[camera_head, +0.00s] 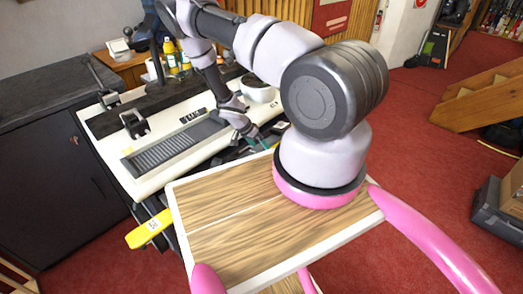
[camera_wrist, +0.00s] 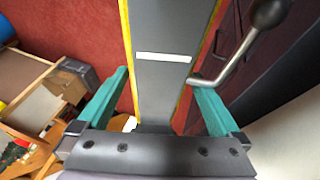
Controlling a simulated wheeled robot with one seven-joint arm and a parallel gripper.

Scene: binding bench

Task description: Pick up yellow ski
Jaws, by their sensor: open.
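A yellow ski end (camera_head: 150,228) with a small white label sticks out below the front left of the bench in the head view. My gripper (camera_head: 260,144) is at the bench's right end, its teal fingers apart. In the wrist view a long dark grey board with yellow edges (camera_wrist: 165,90) runs between the open fingers of my gripper (camera_wrist: 160,84); it carries a white mark. I cannot tell for certain that this board is the same ski. No firm grip on it shows, and its lower end is hidden by the gripper's body.
The white bench (camera_head: 150,180) has a grey ribbed panel (camera_head: 172,147) and black clamps (camera_head: 134,123). A white bowl (camera_head: 258,92) stands behind my gripper. A metal lever with a black knob (camera_wrist: 270,12) is close to the right finger. Cardboard boxes (camera_wrist: 70,80) stand left; red floor is open.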

